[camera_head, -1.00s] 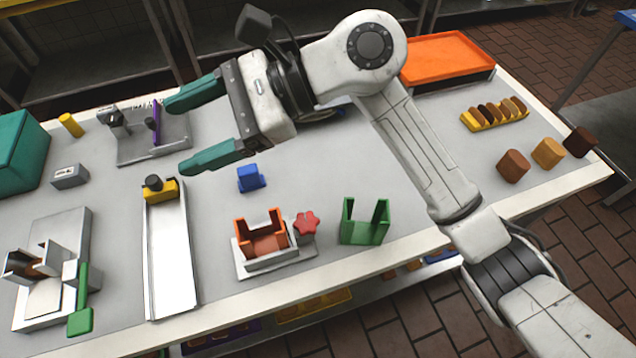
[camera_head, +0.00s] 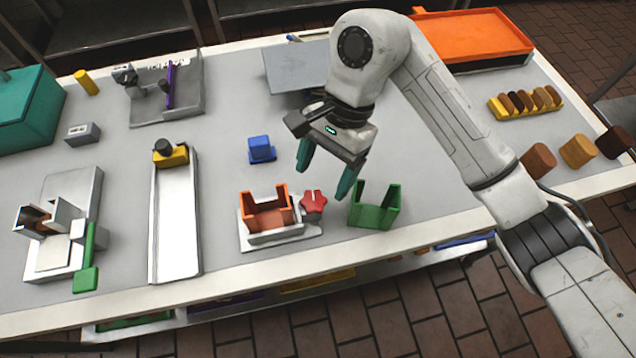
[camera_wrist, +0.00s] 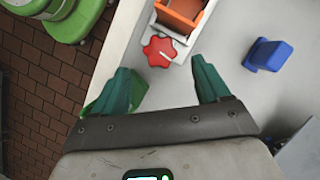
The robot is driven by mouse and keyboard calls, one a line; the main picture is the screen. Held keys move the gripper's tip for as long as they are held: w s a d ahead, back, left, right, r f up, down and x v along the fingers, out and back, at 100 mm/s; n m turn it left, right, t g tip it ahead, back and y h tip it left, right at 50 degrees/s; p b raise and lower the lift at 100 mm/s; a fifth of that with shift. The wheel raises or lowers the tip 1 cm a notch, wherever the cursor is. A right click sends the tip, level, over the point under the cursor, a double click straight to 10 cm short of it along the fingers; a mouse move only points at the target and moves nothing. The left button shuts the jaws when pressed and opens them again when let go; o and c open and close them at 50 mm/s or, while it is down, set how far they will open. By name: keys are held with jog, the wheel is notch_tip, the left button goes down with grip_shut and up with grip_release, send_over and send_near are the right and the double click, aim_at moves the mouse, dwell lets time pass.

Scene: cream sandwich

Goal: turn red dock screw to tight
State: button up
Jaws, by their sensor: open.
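The red dock screw (camera_head: 313,202) is a lobed red knob at the right end of a light grey base that carries an orange dock (camera_head: 267,212). In the wrist view the screw (camera_wrist: 159,51) shows a pale line on its top, and the orange dock (camera_wrist: 181,14) lies just beyond it. My gripper (camera_head: 325,181) is open and empty, pointing down above the table behind the screw and the green bracket. In the wrist view its two teal fingers (camera_wrist: 162,78) are spread, with the screw ahead of the gap, not between them.
A green U-shaped bracket (camera_head: 375,205) stands close right of the screw, partly behind a finger in the wrist view (camera_wrist: 137,88). A blue block (camera_head: 261,149) stands behind the dock. A metal slide with a yellow piece (camera_head: 170,156) lies left. The table's front edge is near.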

aim_at(314, 199)
jog(key=shift+x, duration=2.3)
jog(key=c, duration=1)
